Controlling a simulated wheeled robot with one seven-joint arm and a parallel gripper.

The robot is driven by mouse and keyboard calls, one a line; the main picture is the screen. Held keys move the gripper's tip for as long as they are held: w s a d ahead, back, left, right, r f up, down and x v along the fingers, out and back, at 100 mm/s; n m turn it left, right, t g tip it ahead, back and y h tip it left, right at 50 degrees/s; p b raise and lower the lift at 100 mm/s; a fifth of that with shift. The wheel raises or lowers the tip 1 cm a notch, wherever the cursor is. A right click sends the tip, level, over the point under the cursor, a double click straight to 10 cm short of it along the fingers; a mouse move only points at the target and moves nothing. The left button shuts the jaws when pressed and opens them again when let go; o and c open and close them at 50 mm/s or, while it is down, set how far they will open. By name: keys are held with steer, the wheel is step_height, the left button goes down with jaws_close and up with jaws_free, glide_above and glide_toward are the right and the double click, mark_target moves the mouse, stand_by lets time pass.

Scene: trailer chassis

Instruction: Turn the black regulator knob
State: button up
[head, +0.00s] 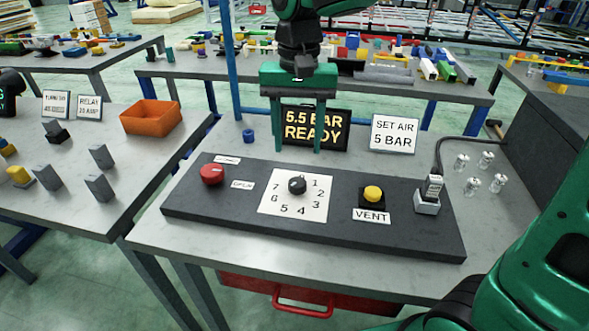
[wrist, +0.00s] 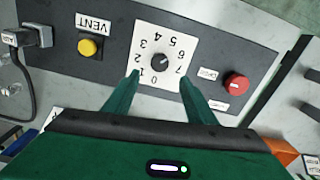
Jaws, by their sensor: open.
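The black regulator knob (head: 297,185) sits at the centre of a white dial plate (head: 310,212) with numbers around it, on a dark panel. In the wrist view the knob (wrist: 159,60) shows beyond my fingertips, with a light mark on it. My green gripper (head: 299,150) is open and empty, its two fingers pointing down. In the head view the fingertips are above and behind the knob, near the display. In the wrist view the gripper (wrist: 160,75) has one finger on each side of the dial's lower part. The fingers do not touch the knob.
The panel (head: 400,238) also bears a red knob (head: 212,174), a yellow VENT button (head: 373,194) and a grey plug (head: 428,202) with a cable. Behind stand a display reading "5.5 BAR READY" (head: 315,127) and a sign "SET AIR 5 BAR" (head: 394,134). An orange bin (head: 151,117) stands at left.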

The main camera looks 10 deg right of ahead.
mark_target(297, 182)
step_height(297, 182, down, 10)
steer(key=shift+f, duration=0.25)
steer(key=shift+c, duration=0.2)
steer(key=c, duration=1)
